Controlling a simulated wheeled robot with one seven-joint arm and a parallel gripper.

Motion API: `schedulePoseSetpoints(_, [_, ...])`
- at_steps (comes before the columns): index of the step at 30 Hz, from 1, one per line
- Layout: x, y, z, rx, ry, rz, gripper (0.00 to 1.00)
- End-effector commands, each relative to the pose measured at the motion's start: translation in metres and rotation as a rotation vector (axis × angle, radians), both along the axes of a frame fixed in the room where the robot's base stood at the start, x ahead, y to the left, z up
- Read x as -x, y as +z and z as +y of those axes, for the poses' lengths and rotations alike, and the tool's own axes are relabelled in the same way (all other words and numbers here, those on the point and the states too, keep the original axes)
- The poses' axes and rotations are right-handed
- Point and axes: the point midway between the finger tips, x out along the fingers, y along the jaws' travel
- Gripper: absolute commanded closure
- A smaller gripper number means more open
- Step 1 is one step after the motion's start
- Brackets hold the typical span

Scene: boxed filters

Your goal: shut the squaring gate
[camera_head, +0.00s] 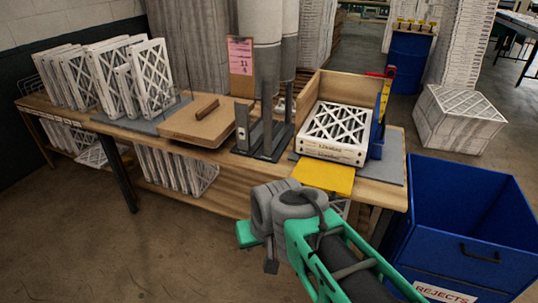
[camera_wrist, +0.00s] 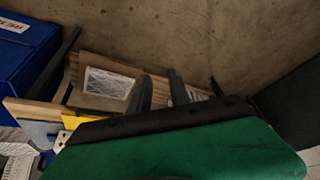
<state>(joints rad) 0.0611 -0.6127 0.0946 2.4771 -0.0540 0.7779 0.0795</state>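The squaring gate appears to be the yellow plate (camera_head: 323,177) at the front of an open wooden box (camera_head: 357,92). It lies folded outward, roughly flat, over the bench's front edge. Part of it also shows in the wrist view (camera_wrist: 73,121), partly hidden by my green arm. Cartons with white lattice-faced filters (camera_head: 336,127) are stacked in the box behind the gate. My gripper shows in the wrist view (camera_wrist: 158,88) as two dark fingers set apart, with nothing between them. It is in front of and below the bench edge, apart from the gate.
A blue rejects bin (camera_head: 468,225) stands right of the bench. More filters stand on the lower shelf (camera_head: 178,170). The floor in front is clear.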

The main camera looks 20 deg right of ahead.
Motion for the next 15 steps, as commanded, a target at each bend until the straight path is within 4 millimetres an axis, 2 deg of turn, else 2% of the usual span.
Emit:
schedulePoseSetpoints(1, [-0.019,-0.044,-0.011,-0.039,-0.082,-0.061,0.71])
schedulePoseSetpoints(4, [-0.069,-0.089,-0.038,-0.172,-0.287,-0.255,0.64])
schedulePoseSetpoints(6, [-0.099,-0.112,-0.062,-0.291,-0.435,-0.402,0.64])
schedulePoseSetpoints(8, [-0.12,-0.127,-0.088,-0.403,-0.561,-0.532,0.64])
schedulePoseSetpoints(10, [-0.138,-0.141,-0.122,-0.547,-0.703,-0.689,0.64])
schedulePoseSetpoints(12, [-0.145,-0.152,-0.16,-0.699,-0.835,-0.847,0.64])
schedulePoseSetpoints(15, [-0.139,-0.158,-0.212,-0.9,-0.98,-1.058,0.64])
